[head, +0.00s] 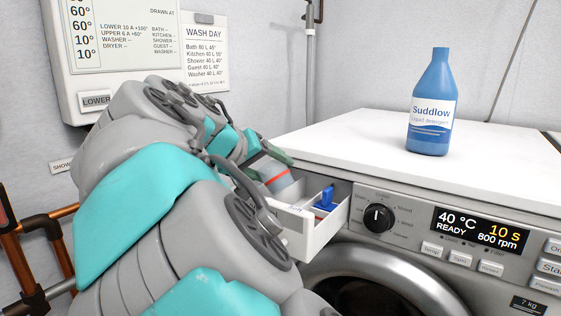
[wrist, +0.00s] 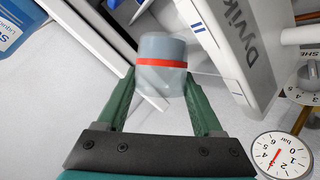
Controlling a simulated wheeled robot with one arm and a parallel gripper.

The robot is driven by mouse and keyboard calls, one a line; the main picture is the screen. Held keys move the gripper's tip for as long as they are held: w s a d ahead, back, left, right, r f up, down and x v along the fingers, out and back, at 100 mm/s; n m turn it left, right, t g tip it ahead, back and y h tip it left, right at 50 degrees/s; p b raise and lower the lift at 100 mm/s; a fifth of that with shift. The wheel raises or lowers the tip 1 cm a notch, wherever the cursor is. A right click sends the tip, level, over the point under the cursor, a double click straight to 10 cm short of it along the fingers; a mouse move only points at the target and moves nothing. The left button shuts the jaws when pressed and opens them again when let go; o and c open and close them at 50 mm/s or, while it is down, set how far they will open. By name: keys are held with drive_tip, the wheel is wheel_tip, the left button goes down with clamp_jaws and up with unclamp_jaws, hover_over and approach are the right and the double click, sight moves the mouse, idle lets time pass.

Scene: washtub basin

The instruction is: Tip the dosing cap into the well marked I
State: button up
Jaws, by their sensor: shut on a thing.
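The dosing cap (wrist: 162,70) is a translucent grey cup with a red band. My gripper (wrist: 160,82) is shut on it, with a green finger on each side. In the head view the cap (head: 280,180) appears tilted at the left part of the open detergent drawer (head: 318,232); I cannot tell whether it is above the drawer or beside it. Its contents and mouth are not clear. The white drawer (wrist: 215,45) in the wrist view bears a blue two-bar mark. A blue insert (head: 326,198) sits in the drawer's right part. The mark I is not readable.
A blue Suddlow bottle (head: 431,110) stands on the white washer top (head: 350,135); its corner shows in the wrist view (wrist: 12,25). The control panel (head: 470,230) is right of the drawer. A pressure gauge (wrist: 283,155) and copper pipes (head: 45,225) are nearby.

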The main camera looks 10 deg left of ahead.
drive_tip(key=shift+w+a+r+n+g+h+p, duration=0.2)
drive_tip(key=shift+n+h+p, duration=0.5)
drive_tip(key=shift+p, duration=1.75)
drive_tip(key=shift+s+a+r+n+g+h+p, duration=0.15)
drive_tip(key=shift+r+n+g+h+p, duration=0.4)
drive_tip(key=shift+p, duration=1.9)
drive_tip(key=shift+w+a+f+n+t+h, duration=0.15)
drive_tip(key=shift+w+f+n+t+h, duration=0.1)
drive_tip(key=shift+n+h, duration=0.3)
drive_tip(key=shift+a+r+n+h, duration=0.15)
drive_tip(key=shift+a+n+h, duration=0.05)
drive_tip(key=shift+n+h, duration=0.3)
drive_tip(key=shift+a+r+n+h, duration=0.1)
drive_tip(key=shift+a+n+h, duration=0.05)
drive_tip(key=shift+n+h, duration=0.35)
